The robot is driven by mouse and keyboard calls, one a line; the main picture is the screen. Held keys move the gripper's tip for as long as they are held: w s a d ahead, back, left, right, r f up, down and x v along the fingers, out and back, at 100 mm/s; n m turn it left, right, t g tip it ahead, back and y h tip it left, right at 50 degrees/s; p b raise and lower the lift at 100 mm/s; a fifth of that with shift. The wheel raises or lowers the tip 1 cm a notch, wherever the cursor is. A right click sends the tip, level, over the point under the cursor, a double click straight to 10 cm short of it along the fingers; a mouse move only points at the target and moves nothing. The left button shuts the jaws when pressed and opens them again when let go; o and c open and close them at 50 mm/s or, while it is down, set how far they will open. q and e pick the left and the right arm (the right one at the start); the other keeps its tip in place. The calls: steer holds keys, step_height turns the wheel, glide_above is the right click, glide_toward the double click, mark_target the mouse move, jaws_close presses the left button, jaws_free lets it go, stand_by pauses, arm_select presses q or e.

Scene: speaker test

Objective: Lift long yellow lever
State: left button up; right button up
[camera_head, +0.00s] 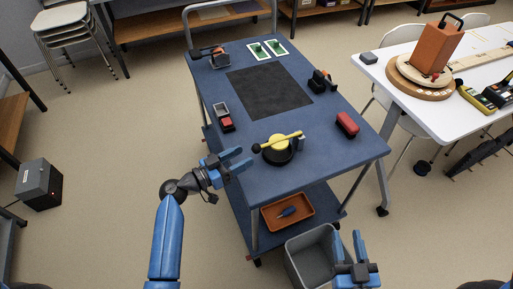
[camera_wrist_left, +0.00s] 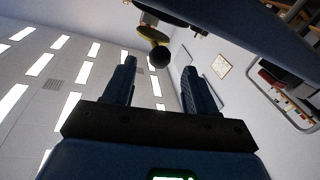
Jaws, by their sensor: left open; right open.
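The long yellow lever (camera_head: 286,138) lies nearly level across a round black base with a yellow disc, near the front of the blue cart top. A black ball knob (camera_head: 256,147) is on its left end. My left gripper (camera_head: 246,158) is open and empty, just left of and nearer than the knob, at the cart's left edge. In the left wrist view the knob (camera_wrist_left: 160,57) shows between and beyond the open fingertips (camera_wrist_left: 158,68), with part of the yellow lever (camera_wrist_left: 151,34) above it. My right gripper (camera_head: 347,240) is open and empty in front of the cart, far from the lever.
The cart top also holds a red block (camera_head: 347,124), a grey-and-red device (camera_head: 224,118), a black lever device (camera_head: 321,80), a dark mat (camera_head: 268,92) and two green-and-white cards (camera_head: 268,50). A grey bin (camera_head: 291,256) stands below the front edge. A white table (camera_head: 397,70) is right.

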mark_target(257, 149)
arm_select(q)
steer(key=shift+x, duration=3.2)
jaws_close()
